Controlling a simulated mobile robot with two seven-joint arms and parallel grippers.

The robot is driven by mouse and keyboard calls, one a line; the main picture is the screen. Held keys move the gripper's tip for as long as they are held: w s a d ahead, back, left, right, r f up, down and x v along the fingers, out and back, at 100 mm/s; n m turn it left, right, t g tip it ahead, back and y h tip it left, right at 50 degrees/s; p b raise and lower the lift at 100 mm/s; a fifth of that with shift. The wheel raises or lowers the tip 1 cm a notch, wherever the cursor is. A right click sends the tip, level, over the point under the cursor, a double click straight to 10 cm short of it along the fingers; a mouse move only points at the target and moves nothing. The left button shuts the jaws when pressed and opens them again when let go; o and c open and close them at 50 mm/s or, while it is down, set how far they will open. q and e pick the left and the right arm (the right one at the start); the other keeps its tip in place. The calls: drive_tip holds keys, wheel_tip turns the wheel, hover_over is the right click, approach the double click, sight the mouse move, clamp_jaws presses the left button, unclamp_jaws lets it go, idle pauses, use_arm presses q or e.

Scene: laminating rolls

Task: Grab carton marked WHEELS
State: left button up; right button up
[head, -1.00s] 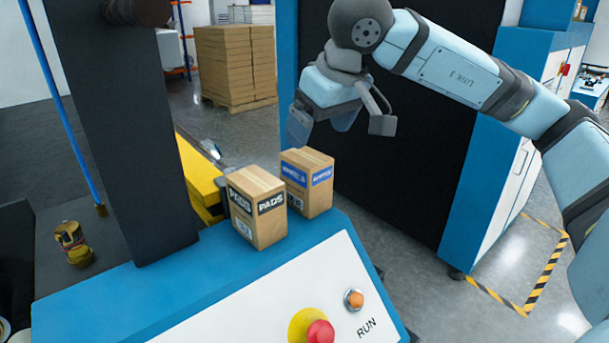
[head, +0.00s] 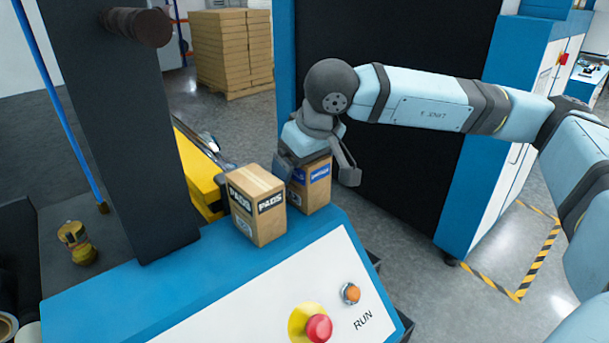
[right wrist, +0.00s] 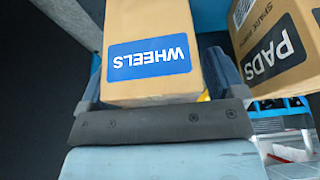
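The PADS carton (right wrist: 280,50) is just beyond that right finger. My left gripper is not in view.
The blue and white machine panel (head: 230,300) carries a red button (head: 318,328) and an orange RUN button (head: 350,293). A dark column (head: 125,130) rises left of the cartons. A tall dark panel (head: 400,130) stands behind my right arm.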

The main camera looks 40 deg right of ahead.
drive_tip(key=c, duration=1.1)
drive_tip(key=shift+w+r, duration=0.1)
drive_tip(key=shift+r, duration=0.05)
